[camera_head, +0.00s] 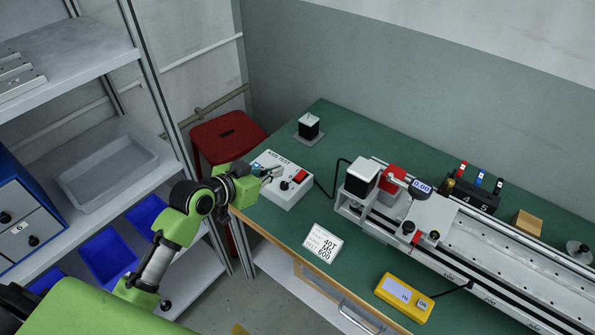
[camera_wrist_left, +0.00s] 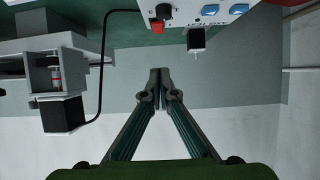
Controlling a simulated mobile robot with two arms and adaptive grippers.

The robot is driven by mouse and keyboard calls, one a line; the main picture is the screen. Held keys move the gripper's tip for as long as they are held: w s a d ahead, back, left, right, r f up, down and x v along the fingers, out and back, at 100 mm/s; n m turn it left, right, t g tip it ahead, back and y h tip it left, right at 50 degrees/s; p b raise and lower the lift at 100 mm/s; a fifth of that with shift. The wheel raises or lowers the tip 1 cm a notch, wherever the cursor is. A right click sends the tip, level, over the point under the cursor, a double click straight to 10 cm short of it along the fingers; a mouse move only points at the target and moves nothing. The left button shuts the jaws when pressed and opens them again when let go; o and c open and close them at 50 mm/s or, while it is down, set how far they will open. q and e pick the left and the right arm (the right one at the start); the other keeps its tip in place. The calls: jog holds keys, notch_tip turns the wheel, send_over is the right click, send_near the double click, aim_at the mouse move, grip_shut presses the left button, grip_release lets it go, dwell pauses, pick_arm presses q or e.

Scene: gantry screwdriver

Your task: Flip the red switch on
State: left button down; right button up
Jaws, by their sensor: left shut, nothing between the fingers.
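A white control box (camera_head: 282,189) stands on the green bench top near its left end. My right gripper is not in view.
A linear gantry rail (camera_head: 480,250) with a motor fills the bench to the right. A small black and white block (camera_head: 309,126) stands behind the box. A white label card (camera_head: 323,243) and a yellow meter (camera_head: 404,297) lie in front. A red stool (camera_head: 228,136) stands at the left.

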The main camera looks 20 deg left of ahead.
pick_arm(q)
send_over(298, 177)
jog(key=s, duration=0.1)
jog(key=f, duration=0.4)
jog(key=shift+a+f+p, duration=0.15)
jog(key=shift+a+p, duration=0.05)
jog(key=shift+p, duration=0.2)
jog(key=shift+w+d+f, duration=0.1)
jog(key=shift+w+f, duration=0.1)
jog(key=shift+f, duration=1)
jog(key=shift+w+f, duration=0.15)
jog(key=shift+f, duration=0.45)
jog(key=shift+w+d+r+p, duration=0.1)
jog(key=shift+r+p, duration=0.05)
jog(key=shift+p, duration=0.6)
jog(key=shift+f+g, duration=0.3)
jog(key=shift+f, duration=0.05)
jog(key=shift+w+r, duration=0.1)
jog(key=shift+w, duration=0.05)
